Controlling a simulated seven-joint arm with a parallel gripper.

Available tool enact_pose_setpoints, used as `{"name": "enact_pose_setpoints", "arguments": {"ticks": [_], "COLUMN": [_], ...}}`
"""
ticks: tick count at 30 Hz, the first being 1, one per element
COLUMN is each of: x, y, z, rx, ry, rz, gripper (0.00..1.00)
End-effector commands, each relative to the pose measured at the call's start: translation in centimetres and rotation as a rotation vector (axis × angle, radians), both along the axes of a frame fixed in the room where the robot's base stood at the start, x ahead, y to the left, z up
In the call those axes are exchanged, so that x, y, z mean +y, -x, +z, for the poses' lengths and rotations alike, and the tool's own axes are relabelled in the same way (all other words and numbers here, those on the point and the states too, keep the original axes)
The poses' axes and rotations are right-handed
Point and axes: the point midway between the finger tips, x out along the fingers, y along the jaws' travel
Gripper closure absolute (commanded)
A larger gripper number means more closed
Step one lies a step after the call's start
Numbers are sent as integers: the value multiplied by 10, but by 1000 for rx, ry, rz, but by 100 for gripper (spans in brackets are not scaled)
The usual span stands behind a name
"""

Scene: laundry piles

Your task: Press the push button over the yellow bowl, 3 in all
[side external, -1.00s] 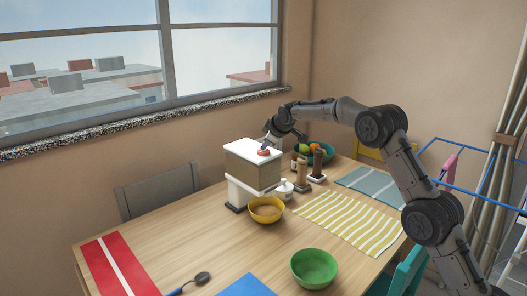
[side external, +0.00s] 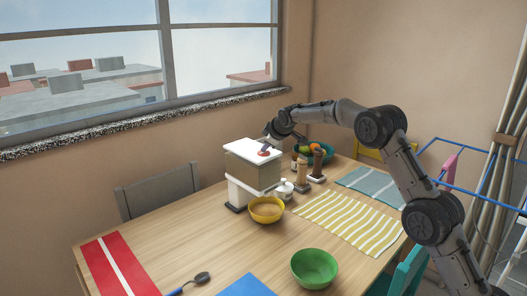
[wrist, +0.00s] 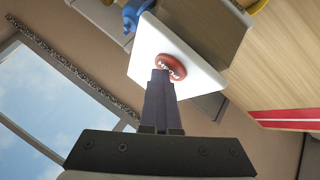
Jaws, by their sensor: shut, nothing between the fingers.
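The red push button (side external: 265,153) sits on the white top of a dispenser box (side external: 252,172) with tan sides. The button also shows in the wrist view (wrist: 172,66). The yellow bowl (side external: 266,217) stands on the table below the box's front and holds something tan. My gripper (side external: 265,149) is shut and empty, pointing down at the button. In the wrist view my gripper's fingers (wrist: 160,76) overlap the near edge of the button. I cannot tell whether the tips touch it or hover just over it.
A small white bottle (side external: 285,190), two mills (side external: 302,175) and a teal fruit bowl (side external: 322,152) stand close right of the box. A green bowl (side external: 314,276) and a spoon (side external: 190,284) are at the front. The table's middle is clear.

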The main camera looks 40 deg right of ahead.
Motion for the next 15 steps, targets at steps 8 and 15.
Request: {"name": "enact_pose_setpoints", "arguments": {"ticks": [8,15], "x": [0,0], "y": [1,1], "z": [-1,13], "rx": [9,6], "ry": [-1,0], "rz": [0,0], "gripper": [100,100]}}
